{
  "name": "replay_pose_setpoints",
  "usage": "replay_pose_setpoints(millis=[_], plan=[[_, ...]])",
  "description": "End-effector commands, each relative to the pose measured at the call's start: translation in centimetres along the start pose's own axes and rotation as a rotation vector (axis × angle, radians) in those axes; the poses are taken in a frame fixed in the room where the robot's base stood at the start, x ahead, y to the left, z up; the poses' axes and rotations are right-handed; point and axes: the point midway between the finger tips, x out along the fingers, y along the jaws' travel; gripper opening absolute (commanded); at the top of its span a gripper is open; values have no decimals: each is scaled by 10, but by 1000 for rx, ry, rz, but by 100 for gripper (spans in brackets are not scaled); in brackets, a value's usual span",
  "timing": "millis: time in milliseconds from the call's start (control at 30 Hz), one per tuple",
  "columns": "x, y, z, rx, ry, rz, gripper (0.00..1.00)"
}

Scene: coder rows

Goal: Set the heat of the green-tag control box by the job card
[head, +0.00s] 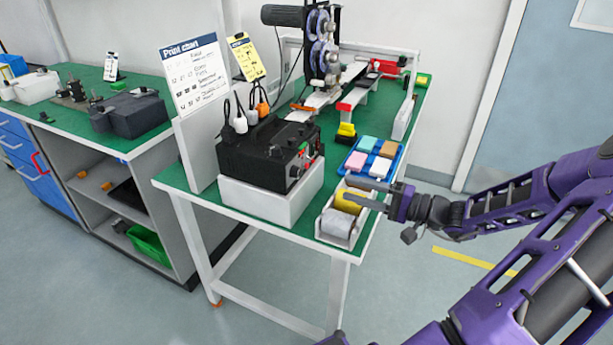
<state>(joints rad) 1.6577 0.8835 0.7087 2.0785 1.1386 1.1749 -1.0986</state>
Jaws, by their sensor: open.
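A black control box (262,158) stands on a white block (265,202) near the front of the green-topped table, with knobs and small coloured marks on its right face. I cannot make out which of these marks is a green tag. A yellow card (247,58) with a dark heading stands behind the box; its text is too small to read. A white "Print chart" board (194,75) stands beside it. My gripper (346,190) is open and empty, right of the control box and above a white tray with rolls. Its fingers point left, apart from the box.
The white tray (322,228) holds yellow and grey rolls. A blue tray (347,168) of coloured pads lies behind it. A printing machine (322,50) stands at the back. Another dark box (130,115) sits on the left bench. Floor in front is clear.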

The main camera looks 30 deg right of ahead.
Motion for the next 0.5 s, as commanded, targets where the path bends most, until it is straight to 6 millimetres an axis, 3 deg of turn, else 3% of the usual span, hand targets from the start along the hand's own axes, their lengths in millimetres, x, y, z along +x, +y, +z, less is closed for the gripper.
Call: replay_pose_setpoints(millis=[300,500], plan=[[72,1,2,1,-6,-1,48],[106,1,1,0,-4,0,48]])
